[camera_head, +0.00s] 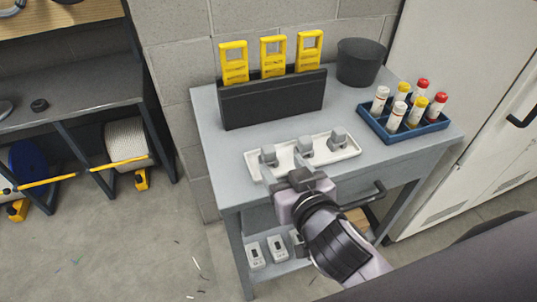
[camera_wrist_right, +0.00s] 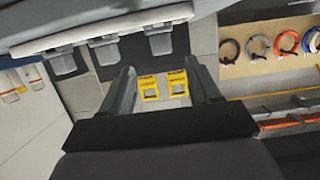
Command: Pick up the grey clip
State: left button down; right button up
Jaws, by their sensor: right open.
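Three grey clips stand in a row on a white tray (camera_head: 288,170): a left clip (camera_head: 268,154), a middle clip (camera_head: 305,145) and a right clip (camera_head: 338,136). They look alike. In the right wrist view, the clips (camera_wrist_right: 108,54) show at the upper left, along the tray's edge (camera_wrist_right: 90,32). My right gripper (camera_head: 284,166) is at the tray's front edge, near the left and middle clips. It also shows in the wrist view (camera_wrist_right: 160,70), with its fingers apart and no clip between them. My left gripper is not in view.
The grey cart (camera_head: 222,172) also bears a black holder (camera_head: 270,100) with three yellow tags (camera_head: 272,58), a dark bin (camera_head: 361,62) and a blue rack (camera_head: 440,124) of several capped bottles. A handle (camera_head: 374,192) juts from the cart's front. White boxes (camera_head: 278,248) sit on the lower shelf.

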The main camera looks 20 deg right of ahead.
aim_at(270, 153)
jog(key=shift+p+x, duration=0.35)
jog(key=shift+x, duration=2.75)
jog(key=shift+a, duration=0.15)
jog(key=c, duration=1.1)
